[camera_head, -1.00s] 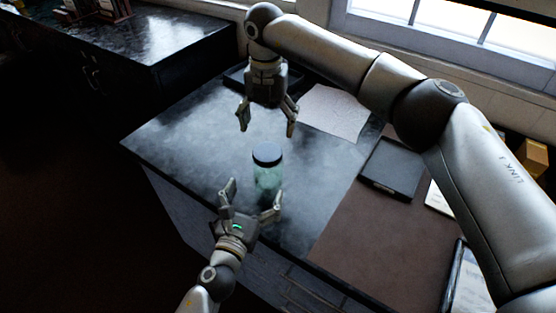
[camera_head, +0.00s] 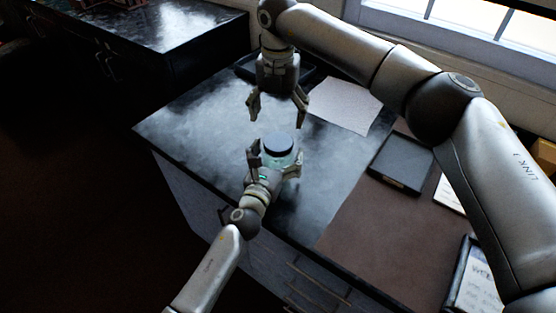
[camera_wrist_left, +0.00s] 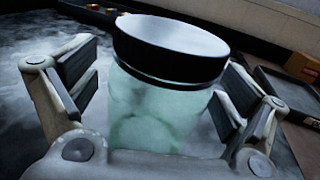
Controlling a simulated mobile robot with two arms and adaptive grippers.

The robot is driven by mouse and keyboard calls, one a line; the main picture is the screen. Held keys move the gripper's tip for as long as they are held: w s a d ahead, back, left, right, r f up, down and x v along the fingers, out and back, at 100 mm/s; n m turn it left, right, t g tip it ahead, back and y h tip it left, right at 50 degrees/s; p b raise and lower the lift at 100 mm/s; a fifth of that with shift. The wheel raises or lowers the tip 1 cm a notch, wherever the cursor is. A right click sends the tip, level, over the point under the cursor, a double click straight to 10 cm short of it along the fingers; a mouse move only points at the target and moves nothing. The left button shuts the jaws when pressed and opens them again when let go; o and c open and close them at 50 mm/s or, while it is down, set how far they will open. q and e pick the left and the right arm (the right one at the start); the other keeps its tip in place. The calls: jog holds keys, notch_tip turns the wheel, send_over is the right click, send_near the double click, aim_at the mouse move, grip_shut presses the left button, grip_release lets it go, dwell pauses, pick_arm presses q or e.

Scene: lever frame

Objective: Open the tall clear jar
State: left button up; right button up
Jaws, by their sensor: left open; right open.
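The tall clear jar (camera_head: 288,163) stands upright on the dark countertop, with a black lid (camera_head: 279,144) on top. Its greenish glass body also shows in the left wrist view (camera_wrist_left: 155,110), under the lid (camera_wrist_left: 172,45). My left gripper (camera_head: 276,163) is open, with its fingers on either side of the jar's body, below the lid. In the left wrist view a gap shows at the left finger; contact at the right finger is hard to tell. My right gripper (camera_head: 277,110) is open and empty, pointing down above and behind the jar.
A white sheet (camera_head: 343,105) lies behind the jar to the right. A dark flat case (camera_head: 401,163) and a brown mat (camera_head: 365,225) are at the right. A black tray (camera_head: 243,68) is at the back. The counter (camera_head: 190,130) left of the jar is clear.

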aim_at(278, 141)
pick_arm(q)
jog(key=c, duration=0.5)
pick_arm(e)
jog(key=shift+d, duration=0.1)
pick_arm(q)
jog(key=c, duration=1.5)
jog(key=shift+c, duration=0.5)
pick_arm(e)
jog(key=shift+m, duration=1.7)
jog(key=m, duration=0.5)
jog(key=shift+m, duration=0.3)
jog(key=shift+f, duration=4.05)
